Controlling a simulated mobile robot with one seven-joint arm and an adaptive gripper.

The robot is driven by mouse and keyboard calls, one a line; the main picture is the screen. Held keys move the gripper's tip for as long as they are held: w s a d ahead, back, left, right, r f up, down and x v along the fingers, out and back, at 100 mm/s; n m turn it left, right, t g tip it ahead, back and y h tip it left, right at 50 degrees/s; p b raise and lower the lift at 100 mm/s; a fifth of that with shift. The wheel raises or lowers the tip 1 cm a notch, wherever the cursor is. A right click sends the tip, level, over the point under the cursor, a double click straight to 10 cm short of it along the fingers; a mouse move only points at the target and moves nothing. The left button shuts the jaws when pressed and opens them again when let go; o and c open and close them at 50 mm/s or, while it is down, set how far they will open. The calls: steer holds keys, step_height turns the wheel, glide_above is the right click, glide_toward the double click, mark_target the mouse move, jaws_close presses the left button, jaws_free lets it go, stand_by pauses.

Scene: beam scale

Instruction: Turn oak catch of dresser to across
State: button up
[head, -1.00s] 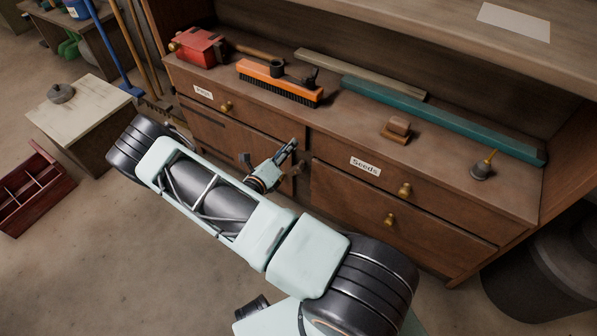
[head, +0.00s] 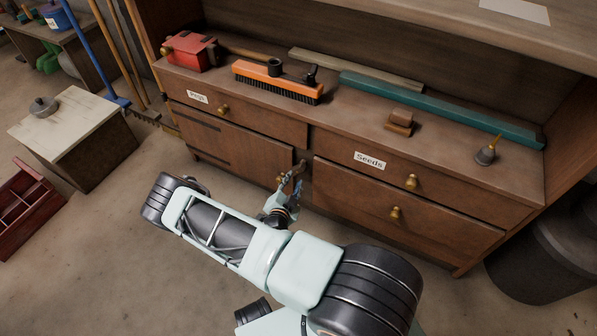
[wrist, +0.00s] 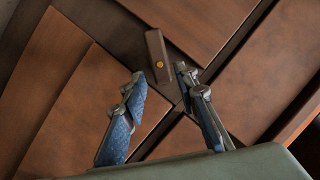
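The oak catch (wrist: 156,48) is a small brown wooden bar with a brass-coloured screw, on the dresser front. In the wrist view it stands nearly upright in the picture, slanted to the dark frame strips around it. In the head view the catch (head: 300,167) is small, beside the left door (head: 225,148) of the dresser. My gripper (wrist: 160,84) is open, its blue-padded fingers on either side of the catch's lower end. I cannot tell whether the right finger touches it. My gripper (head: 288,186) also shows low in front of the dresser in the head view.
Brass knobs (head: 411,181) stick out from the drawers on the right. The dresser top (head: 345,112) holds a red box (head: 188,52), an orange brush (head: 277,80) and a teal bar (head: 440,108). A pale-topped box (head: 70,122) stands on the floor at left.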

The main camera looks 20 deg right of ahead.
mark_target(297, 172)
steer(key=b+x, duration=0.2)
steer(key=x, duration=0.6)
steer(key=shift+r, duration=0.1)
steer(key=shift+c, duration=0.5)
steer(key=shift+s, duration=0.1)
jaws_close()
